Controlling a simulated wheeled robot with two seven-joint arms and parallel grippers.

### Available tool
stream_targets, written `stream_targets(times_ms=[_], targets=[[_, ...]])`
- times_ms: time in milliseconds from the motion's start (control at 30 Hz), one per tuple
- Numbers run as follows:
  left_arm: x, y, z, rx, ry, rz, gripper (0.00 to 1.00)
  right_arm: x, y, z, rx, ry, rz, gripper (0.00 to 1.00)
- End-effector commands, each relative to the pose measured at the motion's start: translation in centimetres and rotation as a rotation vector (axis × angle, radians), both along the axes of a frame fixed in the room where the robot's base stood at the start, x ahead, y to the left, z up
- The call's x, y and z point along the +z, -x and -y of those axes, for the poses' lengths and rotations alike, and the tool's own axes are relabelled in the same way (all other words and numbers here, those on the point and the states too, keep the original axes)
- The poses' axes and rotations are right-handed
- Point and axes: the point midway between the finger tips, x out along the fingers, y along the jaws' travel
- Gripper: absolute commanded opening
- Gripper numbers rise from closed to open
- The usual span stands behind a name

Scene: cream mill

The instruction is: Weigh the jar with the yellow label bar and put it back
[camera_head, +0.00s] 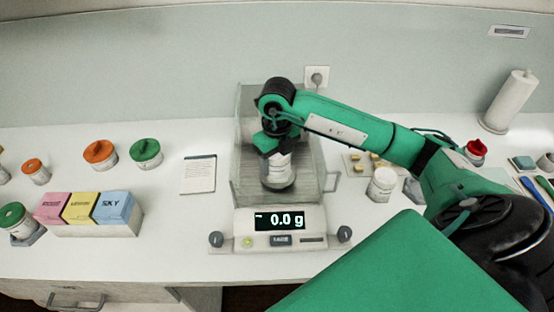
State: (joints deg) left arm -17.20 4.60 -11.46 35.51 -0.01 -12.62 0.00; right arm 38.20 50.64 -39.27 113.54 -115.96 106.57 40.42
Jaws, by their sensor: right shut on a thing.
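My right gripper (269,146) reaches in from the right, inside the clear draft shield (243,160) of the balance. It is shut on a white jar (278,166), which is upright at the dark weighing pan (280,187). I cannot tell whether the jar touches the pan, and no yellow label bar is clear on its visible side. The balance body (280,243) has a lit display (280,219) reading 0.0 g. My left gripper is not in view.
Jars with orange lids (101,154) and green lids (146,153) stand at the left, near pink, yellow and blue boxes (82,208). A notepad (198,174) lies left of the balance. A white jar (383,184), small weights (370,160) and a paper roll (508,101) are at the right.

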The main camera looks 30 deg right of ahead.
Motion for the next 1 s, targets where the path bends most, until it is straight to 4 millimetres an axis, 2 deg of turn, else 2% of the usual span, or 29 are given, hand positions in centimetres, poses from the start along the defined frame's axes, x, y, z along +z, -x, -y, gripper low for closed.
stream_targets(times_ms=[167, 200, 300, 333, 600, 733, 867, 1000], targets=[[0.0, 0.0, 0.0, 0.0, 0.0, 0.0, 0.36, 0.0, 0.0, 0.0, 0.0, 0.0, 0.0, 0.39], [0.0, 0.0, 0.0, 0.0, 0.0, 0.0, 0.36, 0.0, 0.0, 0.0, 0.0, 0.0, 0.0, 0.65], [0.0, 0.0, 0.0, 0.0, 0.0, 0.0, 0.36, 0.0, 0.0, 0.0, 0.0, 0.0, 0.0, 0.85], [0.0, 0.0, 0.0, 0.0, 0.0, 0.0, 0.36, 0.0, 0.0, 0.0, 0.0, 0.0, 0.0, 0.87], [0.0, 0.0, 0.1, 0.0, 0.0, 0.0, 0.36, 0.1, 0.0, 0.0, 0.0, 0.0, 0.0, 0.87], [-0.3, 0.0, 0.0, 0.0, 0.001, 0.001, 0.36, 0.8, -0.1, 0.0, 0.0, 0.0, 0.003, 0.87], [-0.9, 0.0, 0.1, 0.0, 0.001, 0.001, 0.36, 2.7, -0.1, 0.0, 0.0, -0.001, 0.007, 0.87], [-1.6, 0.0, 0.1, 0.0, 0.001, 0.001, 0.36, 5.6, -0.1, 0.0, 0.0, -0.001, 0.008, 0.87]])
